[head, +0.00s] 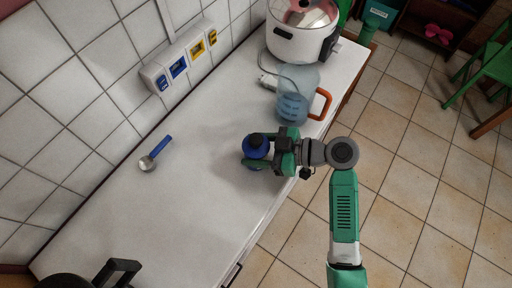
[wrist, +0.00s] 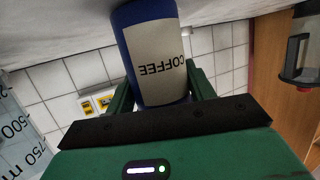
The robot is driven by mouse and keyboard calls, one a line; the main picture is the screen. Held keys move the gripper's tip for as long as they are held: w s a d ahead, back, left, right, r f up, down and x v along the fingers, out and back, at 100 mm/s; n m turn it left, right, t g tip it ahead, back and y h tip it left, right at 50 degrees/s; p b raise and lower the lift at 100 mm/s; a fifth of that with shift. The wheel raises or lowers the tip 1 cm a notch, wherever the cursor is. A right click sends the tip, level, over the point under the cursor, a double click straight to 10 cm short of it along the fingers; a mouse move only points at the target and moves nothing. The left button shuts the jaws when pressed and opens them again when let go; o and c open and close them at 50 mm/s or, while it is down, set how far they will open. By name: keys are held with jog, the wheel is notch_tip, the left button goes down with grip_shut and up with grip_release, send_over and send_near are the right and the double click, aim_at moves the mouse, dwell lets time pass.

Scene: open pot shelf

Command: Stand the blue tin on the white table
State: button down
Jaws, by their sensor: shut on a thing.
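The blue tin (head: 256,146) is over the front part of the white table (head: 190,200), seen from above with its dark lid up. In the wrist view, which is upside down, the tin (wrist: 155,50) carries a cream label reading COFFEE, and its base points to the pale tabletop (wrist: 50,25). My gripper (head: 265,150) is shut on the tin from the right side, and its green fingers (wrist: 160,92) lie on both sides of the tin. The tin looks upright. I cannot tell whether its base touches the table.
A clear blue jug with orange handle (head: 293,100) stands behind the tin, with a white cooker (head: 300,38) beyond. A metal scoop with blue handle (head: 155,152) lies left. A dark pan (head: 95,276) is at the near left. The table between is clear.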

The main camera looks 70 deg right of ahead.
jog(key=shift+f, duration=0.2)
jog(key=c, duration=0.6)
grip_release()
jog(key=shift+o, duration=0.2)
jog(key=shift+r, duration=0.1)
jog(key=shift+s+r, duration=0.15)
jog(key=shift+r, duration=0.1)
jog(key=p+v, duration=0.1)
jog(key=v, duration=1)
jog(key=shift+s+p, duration=0.3)
jog(key=shift+p, duration=0.05)
